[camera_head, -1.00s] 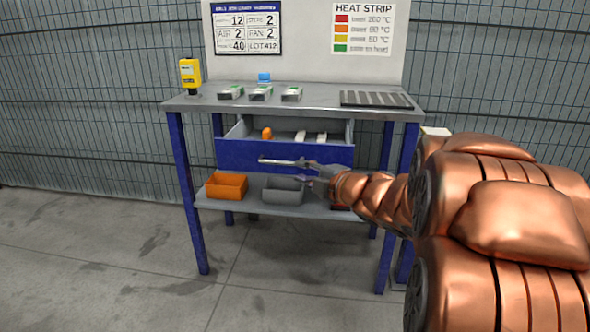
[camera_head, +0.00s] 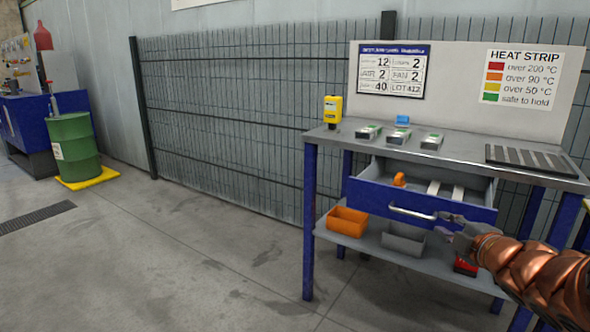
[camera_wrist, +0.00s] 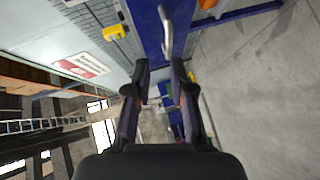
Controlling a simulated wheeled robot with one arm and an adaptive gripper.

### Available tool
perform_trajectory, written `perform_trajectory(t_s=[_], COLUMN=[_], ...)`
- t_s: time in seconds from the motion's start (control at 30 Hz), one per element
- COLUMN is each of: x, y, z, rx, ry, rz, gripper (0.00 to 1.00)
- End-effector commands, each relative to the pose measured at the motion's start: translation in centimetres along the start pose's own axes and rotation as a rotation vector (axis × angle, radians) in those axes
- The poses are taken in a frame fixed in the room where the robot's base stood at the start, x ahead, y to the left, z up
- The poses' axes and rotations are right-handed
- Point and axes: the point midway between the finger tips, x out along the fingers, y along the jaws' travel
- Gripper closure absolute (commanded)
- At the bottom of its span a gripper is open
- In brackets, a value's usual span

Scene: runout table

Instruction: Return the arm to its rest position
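My arm, copper-coloured, comes in from the right edge of the head view. My gripper (camera_head: 447,221) is at the right end of the drawer's silver handle (camera_head: 412,212). In the wrist view my gripper (camera_wrist: 161,75) has its two dark fingers apart with nothing between them. The handle (camera_wrist: 166,30) shows just beyond the fingertips; the exact gap is hard to tell. The blue drawer (camera_head: 375,198) under the table top is pulled open. It holds an orange item (camera_head: 399,179) and two pale bars (camera_head: 445,189).
The table top (camera_head: 470,150) carries a yellow device (camera_head: 333,110), several small grey-green blocks and a dark ribbed plate (camera_head: 530,159). An orange bin (camera_head: 347,221) and a grey bin (camera_head: 403,237) stand on the lower shelf. A green drum (camera_head: 74,147) stands far left. Open floor lies between.

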Motion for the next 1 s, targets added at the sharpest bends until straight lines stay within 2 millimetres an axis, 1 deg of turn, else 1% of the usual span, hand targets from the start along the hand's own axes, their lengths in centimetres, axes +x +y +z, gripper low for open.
perform_trajectory(t_s=[0.03, 0.1, 0.23, 0.33, 0.43, 0.53, 0.67, 0.77, 0.87, 0.97, 1.0], x=[-0.4, -0.9, -2.0, -3.4, -4.9, -6.8, -9.5, -11.8, -14.3, -17.1, -18.2], y=[2.3, 3.7, 5.6, 6.7, 7.6, 8.1, 8.3, 8.3, 8.2, 8.0, 7.9], z=[-0.2, 0.2, 1.0, 1.4, 1.3, 1.0, -0.1, -1.4, -3.1, -5.2, -6.2], rx=[0.023, 0.071, 0.174, 0.260, 0.348, 0.442, 0.565, 0.659, 0.752, 0.839, 0.872], ry=[-0.037, -0.108, -0.238, -0.338, -0.428, -0.520, -0.633, -0.714, -0.796, -0.875, -0.905], rz=[-0.010, -0.030, -0.073, -0.108, -0.144, -0.186, -0.252, -0.308, -0.373, -0.448, -0.480], gripper=[0.77, 0.77, 0.77, 0.77, 0.77, 0.77, 0.77, 0.77, 0.77, 0.77, 0.77])
